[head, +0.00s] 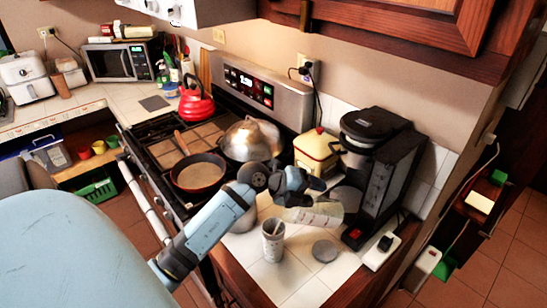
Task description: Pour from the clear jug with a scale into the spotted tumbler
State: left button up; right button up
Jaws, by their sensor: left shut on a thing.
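My left gripper (303,190) is shut on the clear jug (317,214) and holds it above the white tiled counter. The jug is tipped far over, almost on its side, with its left end close to and a little above the rim of the spotted tumbler. The gripper partly covers it, and its scale and contents are too small to make out. The spotted tumbler (272,243) is pale grey and stands upright on the counter, below and left of the jug. I cannot tell what is in it. My right gripper is not in view.
A flat grey disc (324,251) lies right of the tumbler. A black coffee maker (385,165) stands close behind the jug, with a white power strip (382,252) beside it. A yellow canister (316,152) and the stove with a pan (198,174) are behind my arm.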

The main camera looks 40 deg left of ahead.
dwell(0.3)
pick_arm(q)
jog(key=shift+r, duration=0.15)
jog(key=shift+s+b, duration=0.1)
jog(key=shift+b, duration=0.35)
jog(key=shift+a, duration=0.1)
dwell(0.5)
jog(key=shift+s, duration=0.1)
